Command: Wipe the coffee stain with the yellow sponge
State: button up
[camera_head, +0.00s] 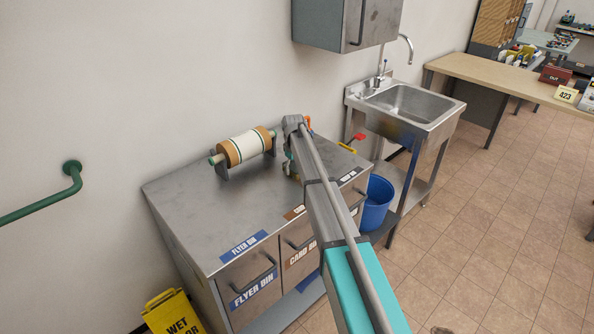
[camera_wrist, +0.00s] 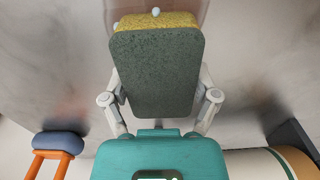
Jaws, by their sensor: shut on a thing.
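A yellow sponge (camera_wrist: 157,22) with a dark green scouring face (camera_wrist: 155,72) fills the middle of the wrist view. My gripper (camera_wrist: 160,92) is shut on it, with one finger at each side. A faint brownish patch (camera_wrist: 202,12), which looks like the coffee stain, shows behind the sponge's far end in the wrist view; the sponge hides most of it. I cannot tell whether the sponge touches the surface. In the head view my gripper (camera_head: 291,168) is low over the steel cabinet top (camera_head: 200,215), mostly hidden by my arm, and the sponge cannot be made out.
A roll on a stand (camera_head: 246,147) is left of my gripper. An orange-handled object (camera_wrist: 58,153) lies near the wall. A wall cupboard (camera_head: 345,22) hangs above. A sink (camera_head: 408,103) and blue bucket (camera_head: 377,203) stand right. The cabinet top's front left is clear.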

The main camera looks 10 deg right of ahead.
jog(key=shift+f, duration=0.15)
dwell(0.3)
jog(key=shift+s, duration=0.15)
jog(key=shift+s+d, duration=0.15)
jog(key=shift+c, duration=0.3)
jog(key=shift+s+d, duration=1)
jog(key=shift+s, duration=0.3)
jog(key=shift+s, duration=0.1)
jog(key=shift+s+d, duration=0.65)
jog(key=shift+s, duration=0.15)
jog(key=shift+s+d, duration=0.6)
jog(key=shift+s, duration=0.2)
jog(key=shift+s, duration=0.15)
jog(key=shift+s+d, duration=1.15)
jog(key=shift+s, duration=0.25)
